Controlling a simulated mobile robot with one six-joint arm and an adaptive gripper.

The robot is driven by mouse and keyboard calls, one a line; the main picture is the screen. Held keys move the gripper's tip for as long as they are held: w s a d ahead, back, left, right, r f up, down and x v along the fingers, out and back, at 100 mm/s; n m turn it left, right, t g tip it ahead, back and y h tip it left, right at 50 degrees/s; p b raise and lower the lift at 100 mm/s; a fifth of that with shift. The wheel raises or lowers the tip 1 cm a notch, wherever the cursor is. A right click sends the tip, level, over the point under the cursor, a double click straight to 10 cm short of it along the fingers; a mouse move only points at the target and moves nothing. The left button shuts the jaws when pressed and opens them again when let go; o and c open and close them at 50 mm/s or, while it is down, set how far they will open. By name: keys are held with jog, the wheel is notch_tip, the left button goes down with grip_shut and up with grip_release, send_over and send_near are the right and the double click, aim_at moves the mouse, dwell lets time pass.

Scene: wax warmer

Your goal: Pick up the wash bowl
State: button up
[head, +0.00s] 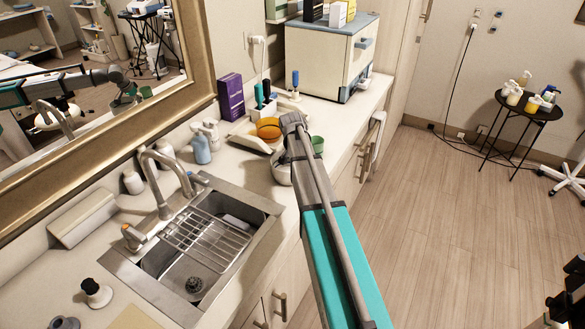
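My teal and grey arm reaches over the counter and hides part of it. My gripper cannot be made out; the fingers do not show past the arm. A rounded pale grey shape (281,171) shows just left of the arm, right of the sink; I cannot tell whether it is the wash bowl or part of my arm. An orange bowl (267,129) sits at the pale tray on the counter, left of the arm's far end. A small green cup (318,144) stands just right of the arm. I cannot tell for certain which is the wash bowl.
A sink (192,288) with a wire rack (207,240) and a faucet (160,180) lies to the left. A blue bottle (201,149), a purple box (231,97) and a white cabinet (320,57) stand along the counter. The floor at right is mostly clear before a black side table (530,110).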

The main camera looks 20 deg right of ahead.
grip_shut()
dwell(0.3)
jog(key=shift+r, duration=0.1)
jog(key=shift+r+p, duration=0.9)
jog(key=shift+p, duration=0.1)
jog(key=s+a+r+p, duration=0.1)
jog(key=s+r+p, duration=1)
jog(key=s, duration=0.3)
jog(key=shift+a, duration=0.2)
jog(key=shift+f, duration=0.1)
